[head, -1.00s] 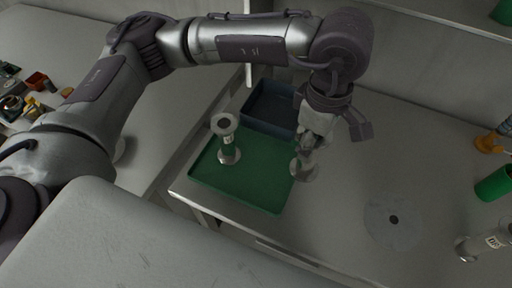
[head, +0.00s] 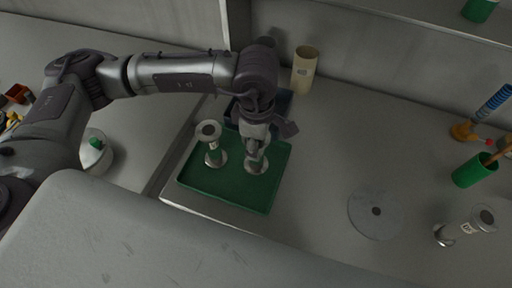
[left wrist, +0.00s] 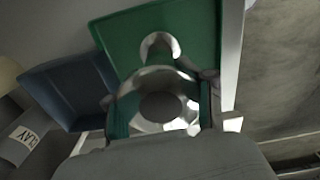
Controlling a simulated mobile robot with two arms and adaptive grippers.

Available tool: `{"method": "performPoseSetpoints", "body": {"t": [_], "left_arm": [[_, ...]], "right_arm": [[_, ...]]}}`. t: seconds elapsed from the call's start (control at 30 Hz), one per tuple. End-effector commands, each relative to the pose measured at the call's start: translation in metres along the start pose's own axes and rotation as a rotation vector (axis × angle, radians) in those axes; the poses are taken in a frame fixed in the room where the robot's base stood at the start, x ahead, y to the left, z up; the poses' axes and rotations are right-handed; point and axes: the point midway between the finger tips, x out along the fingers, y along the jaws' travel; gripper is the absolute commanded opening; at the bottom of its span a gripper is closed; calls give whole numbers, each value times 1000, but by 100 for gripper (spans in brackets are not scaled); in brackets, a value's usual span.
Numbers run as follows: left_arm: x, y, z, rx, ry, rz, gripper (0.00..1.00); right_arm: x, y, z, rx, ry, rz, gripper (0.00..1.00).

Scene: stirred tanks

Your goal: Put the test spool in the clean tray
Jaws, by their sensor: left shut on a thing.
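My left gripper (head: 254,147) is shut on a silver spool (head: 257,164) and holds it upright over the green tray (head: 234,198). I cannot tell whether its lower flange touches the tray floor. In the left wrist view the spool's round flange (left wrist: 165,127) shows between the fingers, above the green tray (left wrist: 204,28). My right gripper is not in view.
A dark blue tray (head: 283,103) lies behind the green one. A cream labelled container (head: 304,68) stands at the back. A grey disc (head: 375,214), a labelled metal spool (head: 466,226) and a green cup (head: 474,171) are on the right. The table between is clear.

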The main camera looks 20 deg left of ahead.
Motion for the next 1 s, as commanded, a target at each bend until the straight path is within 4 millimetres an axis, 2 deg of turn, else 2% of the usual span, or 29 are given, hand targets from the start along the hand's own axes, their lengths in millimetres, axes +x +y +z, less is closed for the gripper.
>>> {"method": "performPoseSetpoints", "body": {"t": [0.33, 0.73, 0.77, 0.9, 1.0], "left_arm": [[38, 0, -2, 0, 1, -1, 0], [45, 1, -1, 1, 0, 1, 0], [44, 1, -2, 1, 0, 1, 53], [44, 1, -2, 1, 0, 1, 76], [44, 1, -2, 1, 0, 1, 79]], "right_arm": [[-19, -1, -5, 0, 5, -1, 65], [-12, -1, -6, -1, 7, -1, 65], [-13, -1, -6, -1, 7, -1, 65], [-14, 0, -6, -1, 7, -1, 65], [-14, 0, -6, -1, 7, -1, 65]]}}
